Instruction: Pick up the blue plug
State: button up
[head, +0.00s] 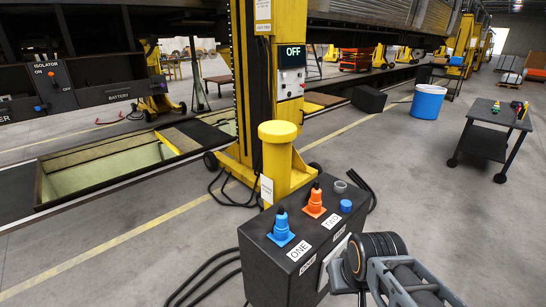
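The blue plug (281,229) stands upright on top of a black box (270,269), at its left, behind the label ONE. It has a dark upper end and a wider blue base. An orange plug (315,200) stands to its right, by the label TWO. My arm comes in from the lower right, with a dark round joint and grey links. The part that may be my gripper (346,274) is at the box's right side, apart from the blue plug. Its fingertips cannot be made out, and nothing is seen held.
A blue round cap (346,206) and a grey ring (340,187) are also on the box top. A yellow lifting column (250,90) stands behind. Black cables lie around the box. A floor pit (110,165) is at left; a black cart (485,141) and blue bin (428,103) stand right.

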aim_at(282, 224)
jog(key=z, duration=0.05)
jog(key=k, duration=0.5)
jog(key=u, duration=1.85)
jog(key=i, duration=1.45)
jog(key=z, duration=2.4)
